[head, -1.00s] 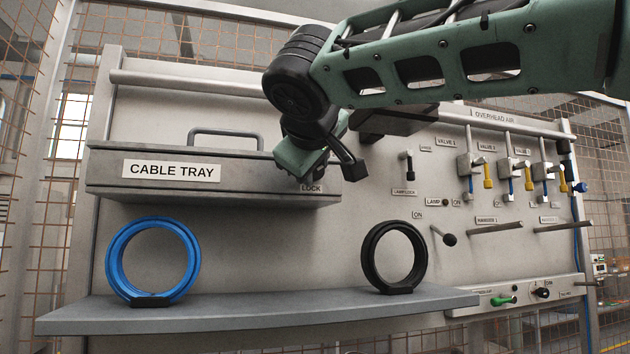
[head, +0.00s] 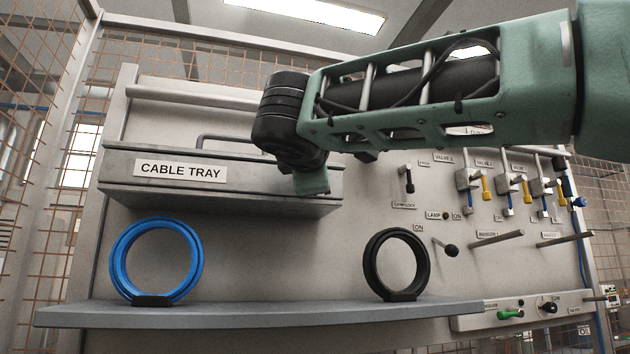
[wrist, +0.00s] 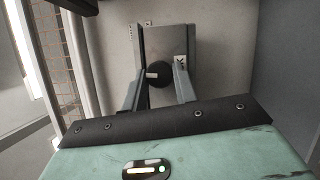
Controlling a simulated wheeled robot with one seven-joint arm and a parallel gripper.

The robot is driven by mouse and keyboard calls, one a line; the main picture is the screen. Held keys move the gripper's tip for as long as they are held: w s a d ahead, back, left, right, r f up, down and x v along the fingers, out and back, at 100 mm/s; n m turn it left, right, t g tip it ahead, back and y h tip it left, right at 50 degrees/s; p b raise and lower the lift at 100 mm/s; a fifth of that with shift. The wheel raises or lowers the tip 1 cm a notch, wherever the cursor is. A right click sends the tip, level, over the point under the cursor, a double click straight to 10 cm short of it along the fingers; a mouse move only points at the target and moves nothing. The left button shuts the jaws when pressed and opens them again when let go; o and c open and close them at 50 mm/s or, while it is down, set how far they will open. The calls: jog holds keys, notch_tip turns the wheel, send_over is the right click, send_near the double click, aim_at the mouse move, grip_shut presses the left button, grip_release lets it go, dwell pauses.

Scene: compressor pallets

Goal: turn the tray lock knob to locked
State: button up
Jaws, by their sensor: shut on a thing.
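The cable tray (head: 240,185) is a grey box on the panel, with a white "CABLE TRAY" label and a handle on top. The tray lock knob (wrist: 153,75) shows in the wrist view as a round black knob with a short pale mark. My gripper (wrist: 158,84) is shut on the knob, one finger on each side of it. In the head view my gripper (head: 312,184) is at the right end of the tray's front; its fingertips and the knob are hidden there. Lettering by the knob is partly hidden, so I cannot tell the lock position.
A blue ring (head: 157,262) and a black ring (head: 397,264) stand on the grey shelf (head: 260,314) below the tray. Valve levers (head: 487,188), a black-tipped lever (head: 451,250) and rods (head: 497,239) stick out at the right. Wire mesh (head: 50,200) bounds the left.

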jog(key=shift+f+n, duration=0.1)
jog(key=shift+n, duration=0.5)
jog(key=o, duration=1)
jog(key=shift+c, duration=0.2)
jog(key=shift+s+b, duration=0.1)
jog(key=shift+b, duration=0.2)
jog(key=s+a+f+b, duration=0.1)
jog(key=s+b, duration=0.4)
jog(key=s, duration=1.2)
jog(key=shift+a+f, duration=0.3)
jog(key=shift+a, duration=0.1)
